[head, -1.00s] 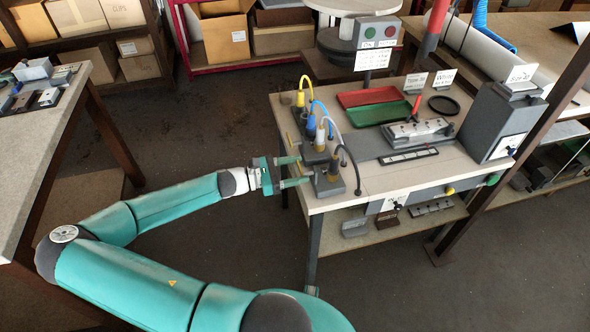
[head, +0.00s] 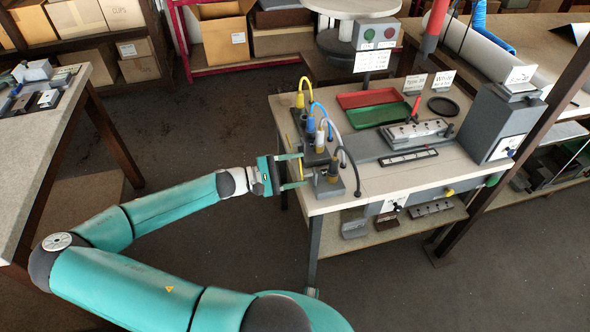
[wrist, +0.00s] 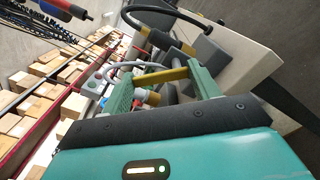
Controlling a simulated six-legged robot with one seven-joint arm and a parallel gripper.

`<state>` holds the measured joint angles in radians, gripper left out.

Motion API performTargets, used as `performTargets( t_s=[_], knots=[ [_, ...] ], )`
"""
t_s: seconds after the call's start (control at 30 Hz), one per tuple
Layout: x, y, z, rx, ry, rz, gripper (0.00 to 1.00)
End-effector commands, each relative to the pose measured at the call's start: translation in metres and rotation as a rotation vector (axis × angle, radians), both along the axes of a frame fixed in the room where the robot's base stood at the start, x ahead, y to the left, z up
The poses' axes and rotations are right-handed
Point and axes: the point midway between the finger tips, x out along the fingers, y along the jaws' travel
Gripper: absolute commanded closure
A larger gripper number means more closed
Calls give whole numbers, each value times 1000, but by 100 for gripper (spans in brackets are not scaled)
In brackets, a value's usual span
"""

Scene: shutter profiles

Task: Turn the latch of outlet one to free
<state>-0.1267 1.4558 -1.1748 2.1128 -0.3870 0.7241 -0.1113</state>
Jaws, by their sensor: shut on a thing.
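A row of grey outlet blocks (head: 329,188) stands along the left edge of the workbench, with yellow, blue, white and black hoses plugged in. The nearest block carries a black hose with a tan connector (head: 334,171). My gripper (head: 301,169) is beside this near end of the row, its two green fingers pointing at the blocks. In the wrist view, a yellow bar (wrist: 161,77), apparently a latch, spans between the fingertips, and my gripper (wrist: 163,82) is shut on it. I cannot read which outlet is number one, nor tell the latch's marked position.
The workbench (head: 385,181) also holds a red tray (head: 372,97), a green tray (head: 383,114), a grey fixture with a red handle (head: 416,131) and a grey box (head: 495,125). The black hose (wrist: 150,9) arches close to the fingers.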

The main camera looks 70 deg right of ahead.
Motion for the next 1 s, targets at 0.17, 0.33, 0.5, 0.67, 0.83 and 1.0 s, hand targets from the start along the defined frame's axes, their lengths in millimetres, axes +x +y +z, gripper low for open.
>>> performTargets(
  t_s=[0.17,0.33,0.5,0.67,0.83,1.0],
  knots=[
    [-1,3,2,-145,-85,2,62],
    [-2,6,3,-283,-166,1,62],
    [-3,8,4,-411,-242,2,62],
    [-5,11,4,-510,-303,2,62],
    [-6,12,4,-586,-347,1,62],
    [-7,13,4,-629,-372,1,62]
  ],
)
